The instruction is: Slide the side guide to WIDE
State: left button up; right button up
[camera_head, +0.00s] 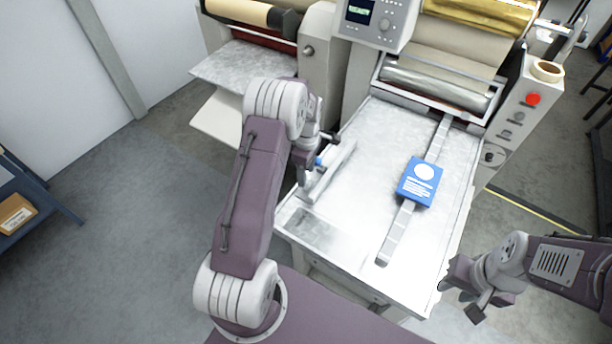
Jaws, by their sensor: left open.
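The side guide (331,172) looks like a slim metal bar along the left edge of the machine's silvery feed table (345,230), with a small blue part (319,161) beside it. My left gripper (308,172) is at the left edge of the table, close to the guide and the blue part. It is open, and my own arm hides part of it. I cannot tell if it touches the guide. No WIDE marking is readable. My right gripper (463,295) is off the table's front right corner, empty, with its fingers apart.
A blue printed packet (420,182) lies on a long marked strip (395,235) across the table. Rollers (440,82) and a control panel (378,20) stand at the back. A red button (533,99) and tape roll (547,70) are at right. The table's middle is clear.

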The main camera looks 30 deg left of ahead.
aim_at(307, 181)
pick_arm(q)
jog(key=f, duration=0.3)
jog(key=shift+s+d+p, duration=0.25)
jog(key=shift+s+p, duration=0.05)
jog(key=shift+p, duration=0.1)
jog(key=shift+w+a+f, duration=0.1)
jog(key=shift+f, duration=0.1)
grip_shut()
jog(key=shift+w+r, duration=0.1)
jog(key=shift+r, duration=0.05)
dwell(0.7)
